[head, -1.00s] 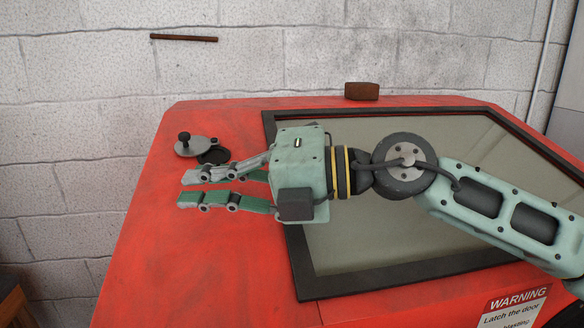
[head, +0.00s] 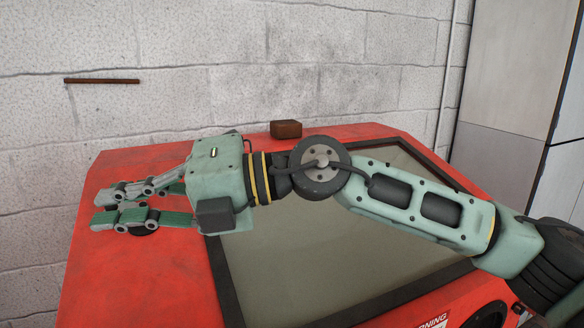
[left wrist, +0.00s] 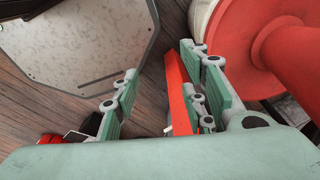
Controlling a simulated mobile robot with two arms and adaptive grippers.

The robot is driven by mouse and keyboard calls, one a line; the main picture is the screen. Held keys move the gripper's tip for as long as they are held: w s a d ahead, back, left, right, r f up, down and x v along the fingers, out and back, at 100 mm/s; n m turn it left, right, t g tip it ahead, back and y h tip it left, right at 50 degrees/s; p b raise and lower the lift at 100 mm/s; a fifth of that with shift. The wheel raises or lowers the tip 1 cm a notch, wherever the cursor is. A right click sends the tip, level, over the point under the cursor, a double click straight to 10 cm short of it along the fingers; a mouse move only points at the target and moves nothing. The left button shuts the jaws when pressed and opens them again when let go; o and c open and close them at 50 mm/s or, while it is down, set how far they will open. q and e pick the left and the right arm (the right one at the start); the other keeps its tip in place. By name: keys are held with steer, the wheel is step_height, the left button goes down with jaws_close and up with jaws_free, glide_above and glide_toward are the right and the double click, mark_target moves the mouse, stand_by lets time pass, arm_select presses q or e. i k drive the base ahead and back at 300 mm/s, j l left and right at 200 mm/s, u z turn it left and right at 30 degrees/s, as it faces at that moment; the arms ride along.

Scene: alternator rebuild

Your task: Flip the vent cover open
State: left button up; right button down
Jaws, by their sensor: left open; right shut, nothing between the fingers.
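My right gripper (head: 106,208) is shut and empty, low over the left part of the red cabinet top (head: 85,262). Its fingers point left. The vent cover is not clearly seen; my right gripper hides the area where it sat. A small dark round edge (head: 143,230) shows just below the lower finger, and I cannot tell whether it is part of the vent. My left gripper (left wrist: 158,61) shows only in the left wrist view. It is open, with a red-orange bar (left wrist: 180,95) showing between and behind its fingers, and I cannot tell if they touch.
A dark-framed glass window (head: 300,262) fills much of the cabinet top under my right arm. A brown block (head: 286,129) rests at the back edge, before a block wall with a rusty bar (head: 102,81). The left wrist view shows a large red round part (left wrist: 265,35) and a grey panel (left wrist: 85,40).

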mark_target(123, 206)
steer(key=k+l, duration=0.3)
steer(key=k, duration=0.15)
steer(key=k+l, duration=0.3)
steer(key=k, duration=0.15)
